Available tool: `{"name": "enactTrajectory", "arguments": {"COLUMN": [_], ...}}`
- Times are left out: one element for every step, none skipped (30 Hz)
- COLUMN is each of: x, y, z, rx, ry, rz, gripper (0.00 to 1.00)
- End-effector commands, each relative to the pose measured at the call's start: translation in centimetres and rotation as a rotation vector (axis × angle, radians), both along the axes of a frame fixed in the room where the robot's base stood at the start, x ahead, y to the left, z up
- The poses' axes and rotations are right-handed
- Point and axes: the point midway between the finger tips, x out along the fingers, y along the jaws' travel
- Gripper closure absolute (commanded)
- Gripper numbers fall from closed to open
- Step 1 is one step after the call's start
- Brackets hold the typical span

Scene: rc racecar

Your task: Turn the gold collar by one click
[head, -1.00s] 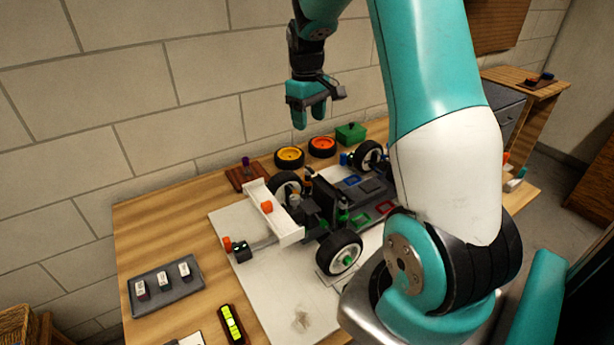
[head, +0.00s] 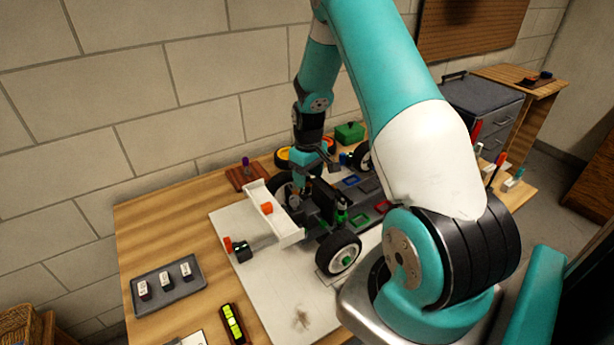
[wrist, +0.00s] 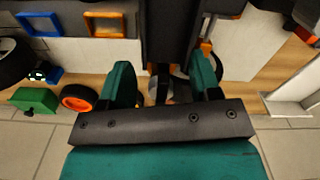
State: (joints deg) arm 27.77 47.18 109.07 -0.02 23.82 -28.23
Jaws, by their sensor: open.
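The RC car stands on a white mat, with a black rear wheel (head: 338,253) and a white rear wing (head: 273,213) facing me. My gripper (head: 301,190) is lowered over the car's rear, beside the dark upright tower, with the far rear wheel close by. In the wrist view, the open jaws (wrist: 161,82) straddle a gap with dark and pale parts in it. An orange-gold piece (wrist: 206,46) shows at the right finger's tip; I cannot tell whether it is the gold collar. In the head view my gripper hides that spot. A green collar (head: 342,214) shows on the nearer shock.
Loose wheels and a green box (head: 349,132) stand behind the car. A grey tray (head: 168,286) with small labelled blocks lies at left. A yellow-green level (head: 232,324) lies at the front. The wooden table's left side (head: 160,225) is mostly clear.

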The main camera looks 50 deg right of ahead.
Motion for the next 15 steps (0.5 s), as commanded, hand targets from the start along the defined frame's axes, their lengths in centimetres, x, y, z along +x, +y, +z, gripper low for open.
{"name": "enactTrajectory", "arguments": {"x": [0.01, 0.02, 0.02, 0.02, 0.02, 0.02, 0.03, 0.03, 0.03, 0.03, 0.03, 0.03, 0.03, 0.04, 0.03], "y": [0.00, 0.00, 0.00, 0.00, 0.00, 0.00, 0.00, 0.00, 0.00, 0.00, 0.00, 0.00, 0.00, 0.00, 0.00], "z": [-0.34, -0.52, -0.70, -0.80, -0.86, -0.90, -0.92, -0.92, -0.91, -0.90, -0.90, -0.90, -0.89, -0.89, -0.88], "rx": [0.000, 0.000, -0.001, -0.001, -0.001, -0.001, -0.001, -0.001, -0.001, -0.001, -0.001, -0.001, -0.001, -0.001, -0.001], "ry": [0.000, -0.001, -0.001, -0.001, -0.001, -0.001, -0.001, -0.001, -0.001, -0.001, -0.001, -0.001, -0.001, -0.001, -0.001], "rz": [0.000, 0.000, 0.000, 0.000, 0.000, 0.000, 0.000, 0.000, 0.000, 0.000, 0.000, 0.000, 0.000, 0.000, 0.000], "gripper": [0.43, 0.43, 0.43, 0.43, 0.43, 0.43, 0.43, 0.43, 0.43, 0.43, 0.43, 0.43, 0.49, 0.56, 0.66]}}
